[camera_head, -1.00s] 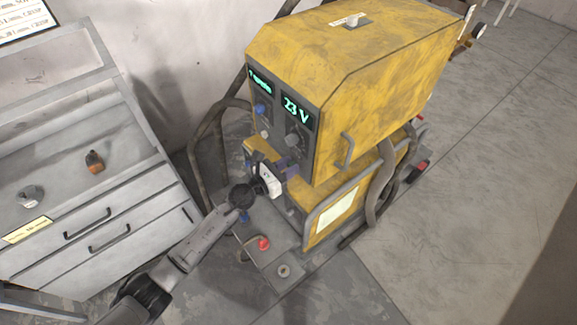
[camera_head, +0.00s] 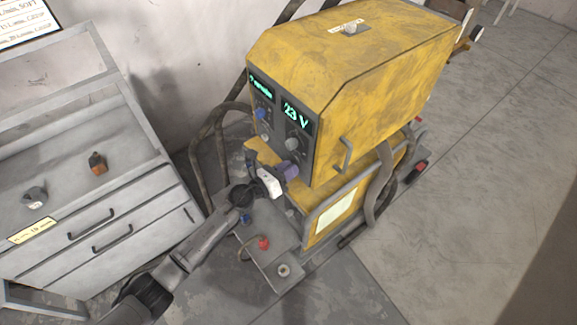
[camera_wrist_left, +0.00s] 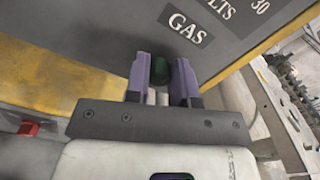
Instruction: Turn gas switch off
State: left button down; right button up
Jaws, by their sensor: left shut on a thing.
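The yellow machine (camera_head: 385,60) stands in the middle of the head view, with a grey front panel. In the left wrist view, a dark green gas switch (camera_wrist_left: 183,72) sits below the GAS label (camera_wrist_left: 187,28) on that panel. My left gripper (camera_head: 286,171) is at the lower part of the panel. In the left wrist view its purple fingers (camera_wrist_left: 163,78) are on both sides of the green switch, shut on it. The fingers hide part of the switch. In the head view the gripper hides the switch. My right gripper is not in view.
A grey drawer cabinet (camera_head: 125,200) stands at the left, with an orange item (camera_head: 97,162) on top. Hoses (camera_head: 372,190) hang at the machine's side. The floor at the right is clear.

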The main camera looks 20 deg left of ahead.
pick_arm(q)
jog(key=shift+n+p, duration=2.95)
jog(key=shift+n, duration=3.75)
jog(key=shift+f, duration=0.1)
jog(key=c, duration=1)
grip_release()
jog(key=shift+a, duration=0.1)
jog(key=shift+v, duration=6.9)
